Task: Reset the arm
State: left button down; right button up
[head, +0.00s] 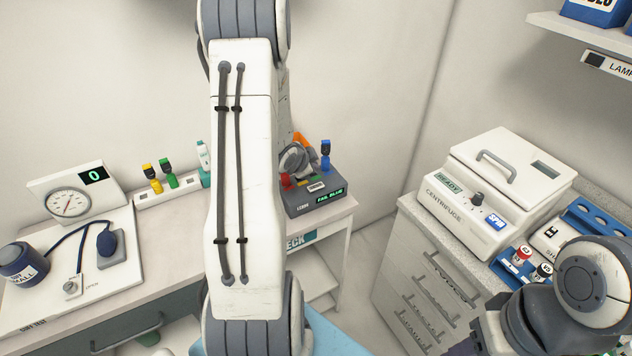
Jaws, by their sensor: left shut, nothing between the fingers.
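My left arm's large white link (245,170) runs down the middle of the head view and hides part of the desk. My left gripper (298,162) shows partly behind that link, small and grey, in front of or just above a dark grey box (316,197) with a lit green display. It is shut with nothing visible in it. I cannot tell whether it touches the box or the small coloured items there. My right arm (570,295) shows at the lower right; its gripper is out of view.
A blood pressure unit (70,204) lies on the left of the desk, near a white strip (150,197) holding coloured-top items. A blue-topped item (326,158) stands on the grey box. A centrifuge (512,190) and blue rack (597,220) stand on the right cabinet. Floor shows between the furniture.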

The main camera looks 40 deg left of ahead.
pick_arm(q)
jog(key=shift+f, duration=0.1)
dwell(0.7)
jog(key=shift+w+d, duration=0.1)
jog(key=shift+d, duration=0.05)
jog(key=s+d+r+g+h+b, duration=0.1)
jog(key=s+d+r+g, duration=0.15)
jog(key=d, duration=1.05)
jog(key=s+d+r+g+h+b, duration=0.1)
jog(key=s+d+r, duration=0.15)
jog(key=d, duration=0.95)
jog(key=s+d+r+g, duration=0.1)
jog(key=s+d, duration=0.3)
jog(key=s, duration=0.3)
jog(key=s+d+r+g+b, duration=0.1)
jog(key=s+d+g, duration=0.1)
jog(key=s+d, duration=0.2)
jog(key=s+d+r+g+h, duration=0.1)
jog(key=s+d, duration=0.3)
jog(key=s, duration=0.6)
jog(key=shift+s+d+m+g, duration=0.4)
jog(key=shift+g, duration=0.35)
jog(key=shift+r, duration=0.1)
